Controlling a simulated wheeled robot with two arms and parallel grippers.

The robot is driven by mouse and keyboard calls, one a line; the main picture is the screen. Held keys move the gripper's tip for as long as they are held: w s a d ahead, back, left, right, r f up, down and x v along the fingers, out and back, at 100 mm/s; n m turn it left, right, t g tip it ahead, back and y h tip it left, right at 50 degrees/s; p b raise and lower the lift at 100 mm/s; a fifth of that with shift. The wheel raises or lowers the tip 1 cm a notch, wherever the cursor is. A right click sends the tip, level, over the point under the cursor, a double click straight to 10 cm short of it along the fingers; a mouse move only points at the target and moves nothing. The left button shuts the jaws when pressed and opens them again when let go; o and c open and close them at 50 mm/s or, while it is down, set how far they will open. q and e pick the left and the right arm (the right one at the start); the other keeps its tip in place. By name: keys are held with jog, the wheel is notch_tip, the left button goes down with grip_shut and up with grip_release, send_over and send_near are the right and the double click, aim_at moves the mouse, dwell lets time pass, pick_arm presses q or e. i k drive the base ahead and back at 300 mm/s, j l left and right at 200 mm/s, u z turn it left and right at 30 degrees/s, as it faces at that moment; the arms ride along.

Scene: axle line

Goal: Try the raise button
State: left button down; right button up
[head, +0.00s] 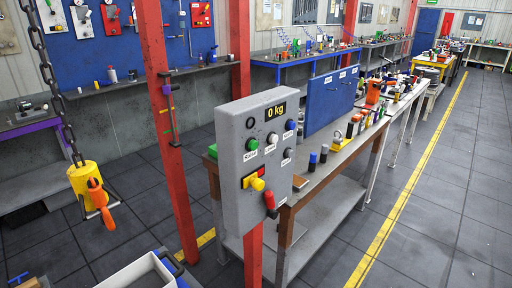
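A grey control box (262,160) is mounted on a red post in the middle of the head view. A yellow hoist block (84,180) with an orange hook (99,199) hangs from a chain (55,85) at left. Neither of my grippers shows.
A long workbench (330,165) with tools and bottles runs back behind the box. Another red post (165,110) stands left of it. A white-lined tray (130,272) is at the bottom left. The floor right of the yellow line (410,180) is clear.

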aim_at(253, 145)
jog(key=z, duration=1.9)
jog(key=k+j, duration=0.15)
jog(key=j, duration=0.2)
jog(key=k+j, duration=0.2)
jog(key=j, duration=0.15)
jog(key=k+j, duration=0.15)
jog(key=j, duration=0.2)
